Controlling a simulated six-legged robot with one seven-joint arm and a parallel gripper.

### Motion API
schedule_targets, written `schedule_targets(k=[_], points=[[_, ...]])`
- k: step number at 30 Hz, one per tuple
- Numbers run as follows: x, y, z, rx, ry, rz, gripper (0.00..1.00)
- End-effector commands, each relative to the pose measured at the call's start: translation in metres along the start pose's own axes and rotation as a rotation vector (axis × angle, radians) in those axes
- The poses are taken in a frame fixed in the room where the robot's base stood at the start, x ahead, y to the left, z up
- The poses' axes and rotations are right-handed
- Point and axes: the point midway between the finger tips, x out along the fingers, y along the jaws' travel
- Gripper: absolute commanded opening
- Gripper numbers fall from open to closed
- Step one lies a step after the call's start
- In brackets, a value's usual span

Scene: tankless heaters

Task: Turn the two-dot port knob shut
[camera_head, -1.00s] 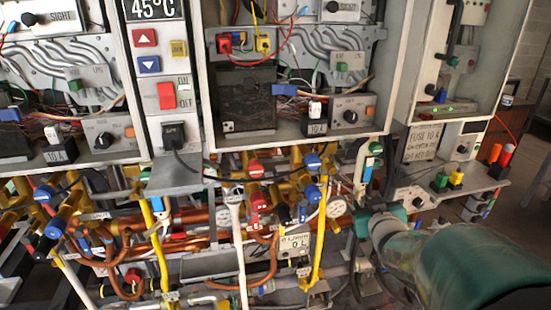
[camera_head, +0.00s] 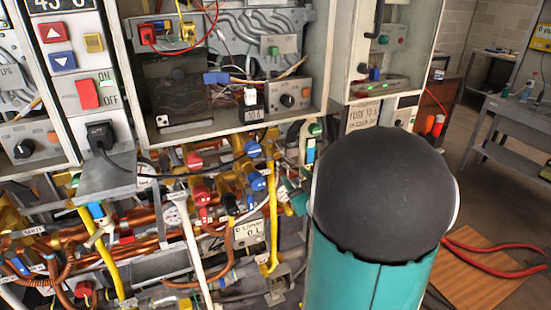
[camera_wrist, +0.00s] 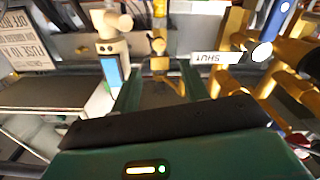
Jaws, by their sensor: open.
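I cannot make out a knob with two dots for certain. In the head view, blue knobs (camera_head: 253,149) and red knobs (camera_head: 194,160) sit on brass valves below the heater cabinets. Any dots on them are too small to read. In the wrist view, a blue part with a pale dot (camera_wrist: 284,8) shows at the top right, by a label reading SHUT (camera_wrist: 217,57). My gripper (camera_wrist: 161,88) is open and empty, with a brass fitting (camera_wrist: 160,62) beyond the gap between its fingers. In the head view, my arm hides most of the gripper, which is right of the blue knobs.
Brass pipes (camera_wrist: 235,40) crowd the right of the wrist view. A pale fitting with a blue band (camera_wrist: 110,45) stands left of the fingers. Yellow-handled pipes and copper tubes (camera_head: 150,225) fill the lower left.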

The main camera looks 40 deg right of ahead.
Motion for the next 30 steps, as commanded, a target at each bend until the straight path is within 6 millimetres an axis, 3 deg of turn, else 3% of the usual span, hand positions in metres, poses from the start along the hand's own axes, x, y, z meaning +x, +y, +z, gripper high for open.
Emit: schedule_targets(k=[9,16,21,29,30], points=[[0.065,-0.001,0.001,0.001,-0.001,-0.002,0.45],[0.104,-0.002,0.0,0.001,0.0,-0.003,0.45],[0.116,-0.003,0.0,0.001,-0.001,-0.004,0.45],[0.117,-0.002,0.0,0.001,-0.001,-0.003,0.45],[0.117,-0.002,0.0,0.001,-0.001,-0.003,0.37]])
